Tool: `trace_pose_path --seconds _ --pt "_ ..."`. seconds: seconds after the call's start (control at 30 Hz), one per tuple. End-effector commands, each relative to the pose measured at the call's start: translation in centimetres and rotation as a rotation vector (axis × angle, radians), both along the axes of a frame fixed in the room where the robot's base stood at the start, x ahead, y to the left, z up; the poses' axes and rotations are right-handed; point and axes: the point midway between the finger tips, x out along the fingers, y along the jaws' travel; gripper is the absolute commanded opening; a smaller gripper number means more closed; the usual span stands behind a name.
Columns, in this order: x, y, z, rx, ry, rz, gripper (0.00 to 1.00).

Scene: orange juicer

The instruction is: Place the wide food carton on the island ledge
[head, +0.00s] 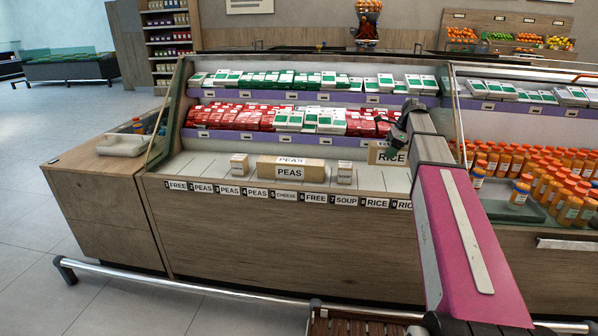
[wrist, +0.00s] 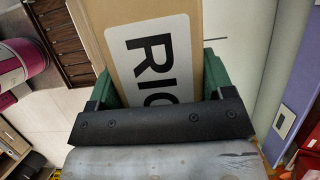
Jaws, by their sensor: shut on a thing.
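A brown carton with a white RICE label (head: 384,157) is at the right part of the island ledge (head: 205,170), partly hidden by my arm. My gripper (head: 400,136) is shut on it. In the wrist view the same carton (wrist: 195,15) lies between the green fingers of my gripper (wrist: 160,85), its label partly cut off by the black gripper body. I cannot tell whether the carton touches the ledge or hangs just above it. A wide brown PEAS carton (head: 290,170) lies on the middle of the ledge.
Two small cartons stand on the ledge, one left (head: 239,165) and one right (head: 345,172) of the PEAS carton. Numbered labels (head: 285,196) run along the front edge. Orange-capped bottles (head: 520,190) stand at right. The ledge's left end is clear.

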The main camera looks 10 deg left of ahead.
Motion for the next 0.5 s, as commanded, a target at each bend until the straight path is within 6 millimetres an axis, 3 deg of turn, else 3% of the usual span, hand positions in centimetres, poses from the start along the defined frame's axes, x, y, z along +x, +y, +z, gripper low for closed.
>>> trace_pose_path --seconds 0.27,0.5 --pt "0.0 0.0 -0.9 0.0 0.001 0.0 0.44" --pt "-0.1 0.0 -4.8 0.0 0.003 0.0 0.44"
